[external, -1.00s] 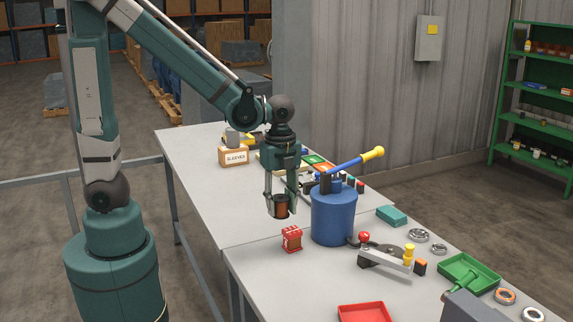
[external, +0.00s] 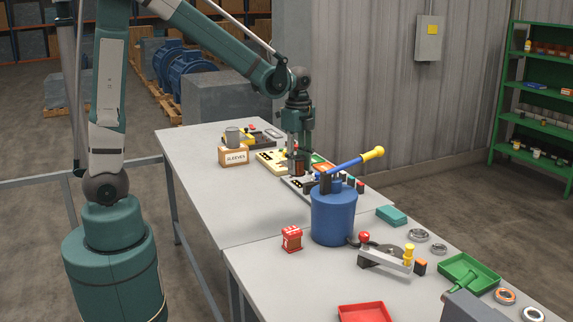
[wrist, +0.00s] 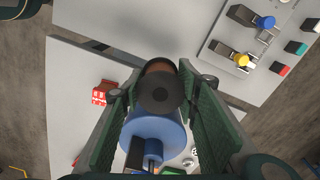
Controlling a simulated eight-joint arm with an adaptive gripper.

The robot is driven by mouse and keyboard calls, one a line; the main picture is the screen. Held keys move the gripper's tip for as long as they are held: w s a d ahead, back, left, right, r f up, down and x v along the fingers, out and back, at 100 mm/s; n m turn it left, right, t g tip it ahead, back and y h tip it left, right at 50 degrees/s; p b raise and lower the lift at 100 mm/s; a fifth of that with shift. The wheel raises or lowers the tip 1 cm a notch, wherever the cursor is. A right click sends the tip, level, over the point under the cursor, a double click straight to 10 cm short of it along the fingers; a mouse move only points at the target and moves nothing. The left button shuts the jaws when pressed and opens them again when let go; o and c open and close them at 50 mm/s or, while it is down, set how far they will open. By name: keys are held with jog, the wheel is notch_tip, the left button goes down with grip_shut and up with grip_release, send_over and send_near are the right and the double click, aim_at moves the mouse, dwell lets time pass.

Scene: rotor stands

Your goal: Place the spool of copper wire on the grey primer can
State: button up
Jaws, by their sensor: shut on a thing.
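The spool of copper wire (external: 299,167) is dark-ended with a copper-brown winding. My gripper (external: 298,160) is shut on it and holds it upright over the far table, beyond the blue drum. In the wrist view the spool (wrist: 159,90) sits between the two green fingers, its dark end towards the camera. A grey can (external: 232,137), likely the primer can, shows at the box marked SLEEVES (external: 233,156), left of my gripper. I cannot tell whether it stands on the box or behind it. The can is not seen in the wrist view.
A blue drum (external: 333,217) with a yellow-tipped blue lever (external: 350,162) stands close in front of my gripper. A panel with switches (wrist: 262,50) lies nearby. A small red item (external: 292,239), red tray (external: 364,312) and green tray (external: 470,272) lie nearer. The far table's left front is clear.

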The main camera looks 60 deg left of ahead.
jog(key=w+a+r+n+p, duration=0.1)
jog(key=w+a+r+n, duration=0.15)
jog(key=a, duration=0.85)
jog(key=w+a+r+n+p, duration=0.1)
jog(key=w+a, duration=0.2)
jog(key=a, duration=0.8)
jog(key=w+a+r+n+p, duration=0.1)
jog(key=w+a+r+n, duration=0.1)
jog(key=a, duration=1)
jog(key=s+a+r+n+p, duration=0.1)
jog(key=s+a, duration=0.3)
jog(key=a, duration=1.2)
jog(key=s+a+r+n+p, duration=0.1)
jog(key=s+a+n, duration=0.3)
jog(key=a, duration=1.2)
jog(key=shift+s+a+r, duration=0.25)
jog(key=shift+s+r, duration=0.45)
send_over(232, 129)
jog(key=shift+w+a+f+p, duration=0.1)
jog(key=shift+f+p, duration=0.1)
jog(key=shift+f, duration=1.4)
jog(key=shift+a+f+p, duration=0.1)
jog(key=shift+f+p, duration=0.1)
jog(key=shift+f, duration=1.35)
jog(key=shift+f, duration=0.1)
jog(key=shift+f, duration=1.75)
